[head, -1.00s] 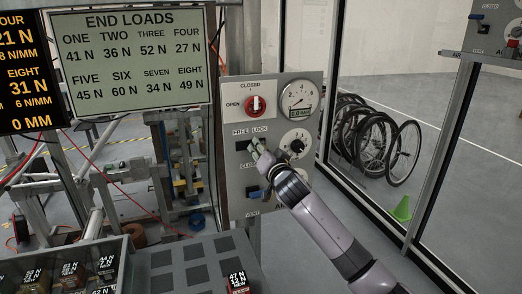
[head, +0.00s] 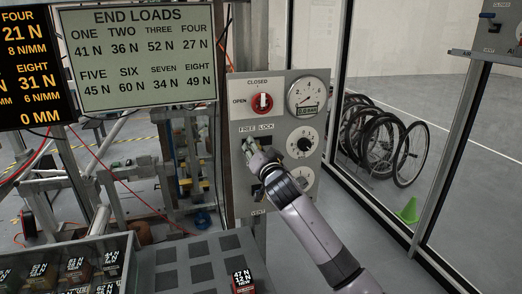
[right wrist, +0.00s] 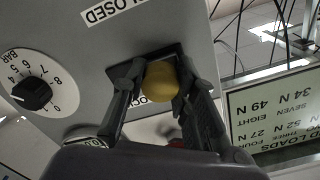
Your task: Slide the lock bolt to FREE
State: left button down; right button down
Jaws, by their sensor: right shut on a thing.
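The lock bolt shows in the right wrist view as a rounded yellow knob (right wrist: 162,84) in a dark slot. My right gripper (head: 249,147) is shut on it, one finger on each side; the fingers also show in the right wrist view (right wrist: 160,76). In the head view the gripper is at the left, FREE end under the FREE LOCK label (head: 256,128). The dark slot (head: 266,141) lies bare to its right, on the LOCK side. The knob is hidden by the fingers in the head view. My left gripper is not in view.
The grey panel (head: 240,205) also carries a red knob (head: 262,102), a pressure gauge (head: 307,96) and a black dial (head: 303,143). A tray (head: 185,262) with a labelled block (head: 242,281) stands below left. A glass partition is at the right.

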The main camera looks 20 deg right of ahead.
jog(key=shift+a, duration=0.1)
jog(key=c, duration=1.2)
grip_release()
jog(key=shift+a, duration=0.2)
jog(key=shift+c, duration=0.2)
jog(key=shift+d, duration=0.15)
jog(key=shift+s, duration=0.1)
jog(key=s, duration=1.1)
jog(key=shift+s+d, duration=0.2)
jog(key=shift+s, duration=0.2)
